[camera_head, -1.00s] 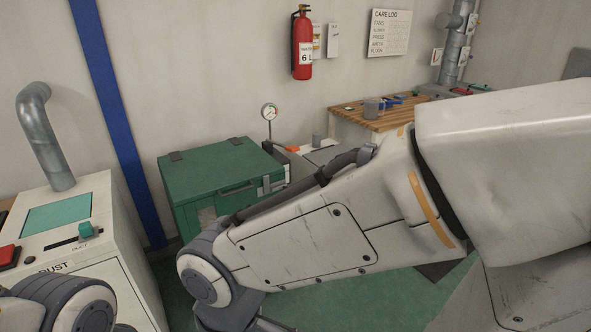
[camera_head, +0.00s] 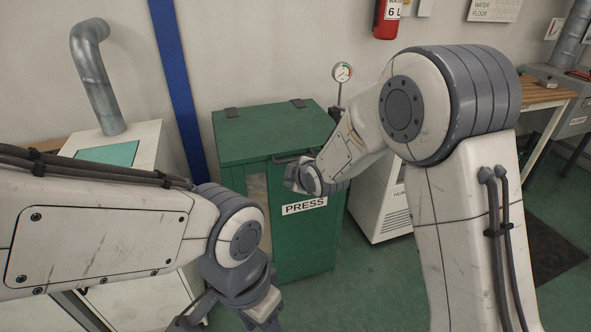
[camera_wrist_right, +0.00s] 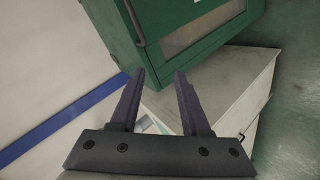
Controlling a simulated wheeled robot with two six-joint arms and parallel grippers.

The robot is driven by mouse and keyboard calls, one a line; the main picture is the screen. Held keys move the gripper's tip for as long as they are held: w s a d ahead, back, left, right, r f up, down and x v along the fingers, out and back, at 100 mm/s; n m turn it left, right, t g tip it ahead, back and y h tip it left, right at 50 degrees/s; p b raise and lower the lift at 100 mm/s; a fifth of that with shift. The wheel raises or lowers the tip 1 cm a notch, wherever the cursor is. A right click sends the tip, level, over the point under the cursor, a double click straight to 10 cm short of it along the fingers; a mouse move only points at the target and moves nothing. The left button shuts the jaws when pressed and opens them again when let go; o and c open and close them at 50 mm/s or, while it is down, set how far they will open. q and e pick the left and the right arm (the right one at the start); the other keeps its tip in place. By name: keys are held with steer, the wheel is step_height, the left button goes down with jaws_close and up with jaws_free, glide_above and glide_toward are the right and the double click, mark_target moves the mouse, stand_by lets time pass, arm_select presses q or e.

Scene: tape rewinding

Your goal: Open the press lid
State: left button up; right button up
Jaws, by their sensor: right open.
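The green press (camera_head: 305,235), labelled PRESS, stands mid-picture in the head view. Its green lid (camera_head: 265,130) lies flat and shut, with two hinges at the back edge. A dark handle (camera_head: 291,156) runs along the lid's front edge. My right gripper (camera_head: 296,178) is in front of the press just below the handle, its fingers unclear there. In the right wrist view, the right gripper (camera_wrist_right: 160,75) is open and empty, with the press (camera_wrist_right: 170,25) beyond its fingertips. My left gripper (camera_head: 235,318) is low in the head view, cut by the bottom edge.
A white cabinet with a grey pipe (camera_head: 90,70) stands left of the press. A gauge (camera_head: 342,72) and a white unit (camera_head: 383,200) are to its right. A wooden bench (camera_head: 535,95) is at far right. Green floor (camera_head: 365,290) is free in front.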

mark_target(296, 159)
steer(key=w+d+f+n+t+b, duration=0.3)
steer(key=w+d+f+n+t, duration=0.15)
steer(key=w+f, duration=0.4)
arm_select(q)
step_height(296, 159, down, 4)
steer(key=shift+s+d+p, duration=0.1)
steer(key=shift+p, duration=0.2)
arm_select(e)
steer(key=shift+y, duration=0.3)
steer(key=x, duration=0.3)
steer(key=r+x, duration=0.1)
steer(key=x, duration=0.3)
steer(key=r+x, duration=0.1)
steer(key=x, duration=0.3)
steer(key=shift+w+d+r, duration=0.1)
steer(key=shift+w+r, duration=0.1)
steer(key=shift+w, duration=0.4)
steer(key=shift+c, duration=0.4)
jaws_close()
steer(key=shift+f, duration=0.1)
